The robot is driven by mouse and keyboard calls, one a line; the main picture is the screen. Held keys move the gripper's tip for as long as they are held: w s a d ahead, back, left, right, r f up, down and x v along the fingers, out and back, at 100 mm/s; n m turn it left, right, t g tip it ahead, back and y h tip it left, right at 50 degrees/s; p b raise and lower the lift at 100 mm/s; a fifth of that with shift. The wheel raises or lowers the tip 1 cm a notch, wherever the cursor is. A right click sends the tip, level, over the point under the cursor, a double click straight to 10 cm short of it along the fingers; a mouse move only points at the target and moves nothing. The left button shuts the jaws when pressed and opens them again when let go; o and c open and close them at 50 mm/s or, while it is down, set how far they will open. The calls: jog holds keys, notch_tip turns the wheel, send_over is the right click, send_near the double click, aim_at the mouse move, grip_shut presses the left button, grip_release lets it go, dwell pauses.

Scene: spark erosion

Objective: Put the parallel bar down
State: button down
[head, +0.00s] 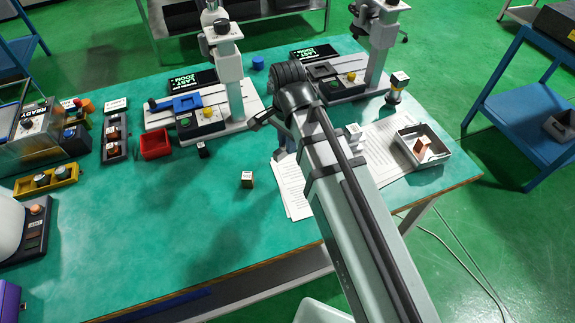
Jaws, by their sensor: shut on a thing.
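My gripper (283,154) is low over the middle of the green bench, beside the left edge of the paper sheets. My own forearm and wrist cover most of it. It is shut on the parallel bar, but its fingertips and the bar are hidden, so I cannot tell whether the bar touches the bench.
A small block (247,180) stands on open bench to the left. Two grey stands (228,68) (381,45) are behind. A white tray (445,158) with a copper-coloured block is at right. A red bin (155,144) is at left. The front middle is clear.

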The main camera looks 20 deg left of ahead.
jog(key=shift+f, duration=4.45)
jog(key=shift+f, duration=0.1)
jog(key=c, duration=1.1)
grip_release()
jog(key=shift+o, duration=0.2)
jog(key=shift+r, duration=6.15)
